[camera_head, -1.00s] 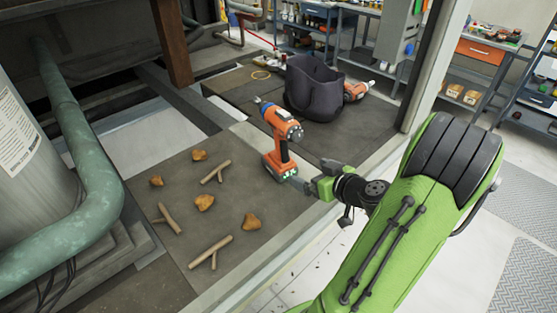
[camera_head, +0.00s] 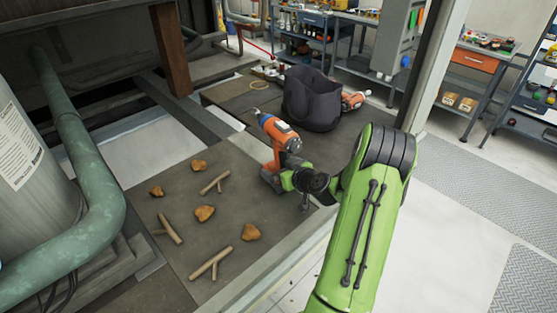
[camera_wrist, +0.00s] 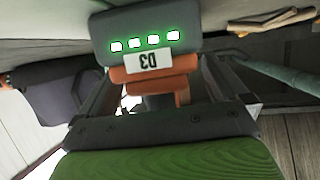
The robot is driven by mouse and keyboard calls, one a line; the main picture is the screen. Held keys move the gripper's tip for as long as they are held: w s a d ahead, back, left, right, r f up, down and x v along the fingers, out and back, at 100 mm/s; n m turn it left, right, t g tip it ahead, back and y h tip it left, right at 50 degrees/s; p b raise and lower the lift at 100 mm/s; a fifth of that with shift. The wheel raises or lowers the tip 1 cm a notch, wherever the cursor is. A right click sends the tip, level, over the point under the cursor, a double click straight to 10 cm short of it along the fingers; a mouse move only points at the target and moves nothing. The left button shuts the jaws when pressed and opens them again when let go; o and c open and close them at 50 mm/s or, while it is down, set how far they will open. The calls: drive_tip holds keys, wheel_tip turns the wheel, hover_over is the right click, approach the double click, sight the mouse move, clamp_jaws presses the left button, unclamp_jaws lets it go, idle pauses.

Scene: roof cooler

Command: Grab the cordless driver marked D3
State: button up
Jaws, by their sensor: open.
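An orange and dark cordless driver (camera_head: 279,142) stands upright on the dark platform in the head view, its chuck pointing to the upper left. In the wrist view its base (camera_wrist: 150,35) is close, with several lit green-edged indicators and a label reading D3 (camera_wrist: 148,62), seen upside down. My green gripper (camera_head: 290,180) is at the driver's lower right side in the head view. In the wrist view its open fingers (camera_wrist: 160,92) stand to either side of the driver's lower part. Whether they touch it is not clear.
A dark bag (camera_head: 312,97) stands behind the driver, with another orange tool (camera_head: 354,100) beside it. Several sticks (camera_head: 213,263) and brown lumps (camera_head: 205,213) lie on the platform to the left. A green pipe (camera_head: 85,160) and a post (camera_head: 172,50) stand farther left.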

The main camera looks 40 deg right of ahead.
drive_tip(key=shift+s, duration=0.1)
drive_tip(key=shift+c, duration=0.6)
clamp_jaws()
drive_tip(key=shift+r, duration=0.1)
